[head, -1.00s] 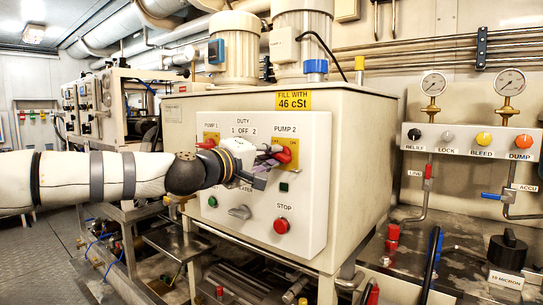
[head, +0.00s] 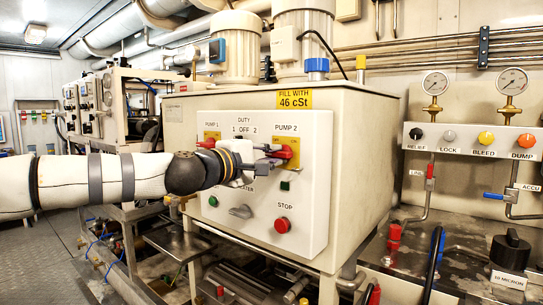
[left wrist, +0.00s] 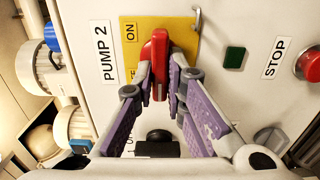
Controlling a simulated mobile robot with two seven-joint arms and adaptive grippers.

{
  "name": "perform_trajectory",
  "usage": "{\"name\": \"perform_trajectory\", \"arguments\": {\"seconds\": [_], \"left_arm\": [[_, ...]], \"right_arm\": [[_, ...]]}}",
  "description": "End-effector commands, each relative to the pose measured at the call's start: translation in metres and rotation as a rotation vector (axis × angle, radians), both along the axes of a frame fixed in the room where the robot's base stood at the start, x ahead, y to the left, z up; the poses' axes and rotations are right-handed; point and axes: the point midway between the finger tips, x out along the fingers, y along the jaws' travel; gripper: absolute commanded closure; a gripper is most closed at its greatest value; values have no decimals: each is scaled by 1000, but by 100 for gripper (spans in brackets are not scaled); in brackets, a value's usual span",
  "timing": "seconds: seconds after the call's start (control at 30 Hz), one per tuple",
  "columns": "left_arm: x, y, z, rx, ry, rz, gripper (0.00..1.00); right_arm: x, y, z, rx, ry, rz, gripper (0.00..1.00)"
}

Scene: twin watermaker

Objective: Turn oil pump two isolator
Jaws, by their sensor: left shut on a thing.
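The pump two isolator is a red handle (head: 283,152) on a yellow plate (head: 293,143) under the PUMP 2 label, on the white control panel. In the left wrist view the red handle (left wrist: 158,62) lies across the yellow plate (left wrist: 176,35). It lies about level, its free end pointing toward the DUTY switch. My left gripper (head: 271,155) reaches in from the left. In the left wrist view its purple-padded fingers (left wrist: 161,82) are shut on the handle, one on each side. The lower part of the plate's lettering is partly hidden. My right gripper is not in view.
The pump one red handle (head: 207,143) and the black DUTY knob (left wrist: 158,136) are close by. Below are a green button (head: 285,185), a grey knob (head: 240,211) and the red STOP button (head: 282,225). Valves and gauges stand at right.

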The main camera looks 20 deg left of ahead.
Motion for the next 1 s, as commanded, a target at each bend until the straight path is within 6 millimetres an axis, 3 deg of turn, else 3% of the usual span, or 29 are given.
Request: {"name": "perform_trajectory", "arguments": {"seconds": [0.17, 0.2, 0.27, 0.6, 0.67, 1.0], "left_arm": [[0, -2, -2, -3, 4, -4, 100], [0, -2, -2, -3, 4, -4, 82], [0, -1, -2, -2, 4, -4, 68], [-4, 2, 0, -1, 0, 0, 68], [-13, 5, 1, -1, 0, 0, 68], [-94, 34, 1, -4, -1, -2, 68]], "right_arm": [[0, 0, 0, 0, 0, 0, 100], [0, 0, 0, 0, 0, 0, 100], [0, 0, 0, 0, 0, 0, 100], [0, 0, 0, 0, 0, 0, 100], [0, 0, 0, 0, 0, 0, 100], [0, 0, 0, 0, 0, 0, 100]]}}
